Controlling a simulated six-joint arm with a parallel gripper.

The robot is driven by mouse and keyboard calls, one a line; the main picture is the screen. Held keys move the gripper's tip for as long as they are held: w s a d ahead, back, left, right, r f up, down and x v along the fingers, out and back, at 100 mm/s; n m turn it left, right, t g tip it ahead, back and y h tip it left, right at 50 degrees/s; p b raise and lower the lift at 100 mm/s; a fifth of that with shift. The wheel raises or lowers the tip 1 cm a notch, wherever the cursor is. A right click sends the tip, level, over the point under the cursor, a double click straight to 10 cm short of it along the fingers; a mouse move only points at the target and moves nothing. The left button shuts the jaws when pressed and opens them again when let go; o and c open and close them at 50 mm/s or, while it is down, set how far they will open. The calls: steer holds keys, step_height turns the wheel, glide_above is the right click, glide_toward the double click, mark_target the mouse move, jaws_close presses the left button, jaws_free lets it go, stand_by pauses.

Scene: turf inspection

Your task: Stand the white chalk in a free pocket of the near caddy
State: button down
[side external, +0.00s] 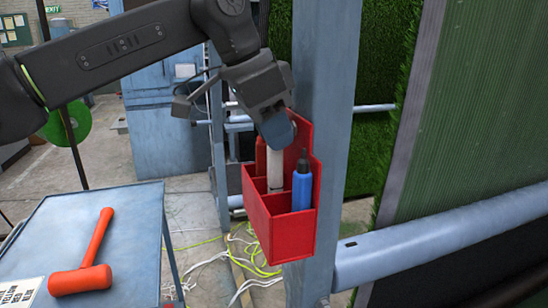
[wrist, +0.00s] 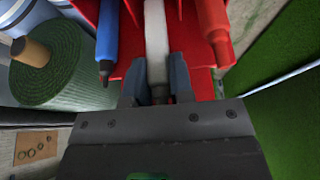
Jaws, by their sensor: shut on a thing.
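The white chalk (side external: 274,172) is upright, with its upper end in my gripper (side external: 278,132), which is shut on it. Its lower part is down among the dividers of the red caddy (side external: 293,236). I cannot tell whether it rests on the pocket floor. The caddy is on a grey-blue post. A blue marker (side external: 302,187) stands in its right front pocket, and a red marker (side external: 260,157) stands at the back left, partly hidden. In the wrist view the chalk (wrist: 156,32) lies between the blue marker (wrist: 107,40) and the red marker (wrist: 215,30).
A blue-grey table (side external: 120,235) with an orange mallet (side external: 90,257) stands at the left. A horizontal pipe (side external: 440,237) runs right of the post (side external: 325,110). Cables lie on the floor below. A green turf roll (wrist: 62,70) shows in the wrist view.

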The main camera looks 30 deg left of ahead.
mark_target(274, 158)
steer(key=shift+f, duration=2)
steer(key=shift+f, duration=0.2)
steer(key=c, duration=1)
jaws_free()
steer(key=v, duration=1.2)
steer(key=shift+r, duration=0.2)
